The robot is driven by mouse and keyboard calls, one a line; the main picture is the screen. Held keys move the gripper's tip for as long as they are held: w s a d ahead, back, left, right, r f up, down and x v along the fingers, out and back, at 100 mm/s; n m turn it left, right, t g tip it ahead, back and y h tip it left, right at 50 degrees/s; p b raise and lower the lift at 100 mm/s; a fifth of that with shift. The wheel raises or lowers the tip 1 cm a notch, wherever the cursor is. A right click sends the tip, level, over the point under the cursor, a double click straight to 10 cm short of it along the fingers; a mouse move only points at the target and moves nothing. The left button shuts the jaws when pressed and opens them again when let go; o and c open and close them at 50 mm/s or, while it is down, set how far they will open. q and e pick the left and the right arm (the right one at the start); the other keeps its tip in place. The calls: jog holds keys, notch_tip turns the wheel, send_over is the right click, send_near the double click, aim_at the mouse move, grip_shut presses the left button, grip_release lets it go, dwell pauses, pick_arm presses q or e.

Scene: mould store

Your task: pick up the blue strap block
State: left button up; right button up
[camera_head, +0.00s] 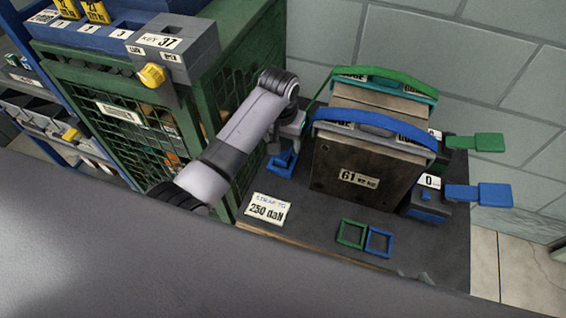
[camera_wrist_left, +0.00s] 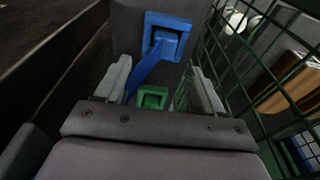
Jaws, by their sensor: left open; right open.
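A blue block-like fitting (camera_head: 283,162) sits on the dark bench at the left foot of the mould. In the left wrist view the blue fitting (camera_wrist_left: 167,36) has a square frame, and a blue strap (camera_wrist_left: 142,72) slants from it. My left gripper (camera_head: 288,142) is just above it, open and empty; in the wrist view its fingers (camera_wrist_left: 158,72) are apart, with the strap between them. The blue strap (camera_head: 375,124) runs over the brown mould (camera_head: 352,180). A blue-handled tensioner (camera_head: 428,208) stands to the right. My right gripper is not in view.
A green strap (camera_head: 400,76) lies behind the blue one. A green fitting (camera_wrist_left: 152,97) shows in the wrist view. A green mesh cage (camera_head: 120,105) is close on the left. Blue (camera_head: 379,243) and green (camera_head: 351,233) square outlines and a card (camera_head: 268,209) are on the bench front.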

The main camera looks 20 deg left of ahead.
aim_at(283, 156)
pick_arm(q)
jog(key=f, duration=0.2)
jog(key=f+b, duration=0.1)
jog(key=f, duration=0.1)
jog(key=f+b, duration=0.1)
jog(key=f, duration=0.1)
jog(key=shift+w+a+f, duration=0.25)
jog(key=shift+w, duration=0.1)
jog(key=c, duration=1.1)
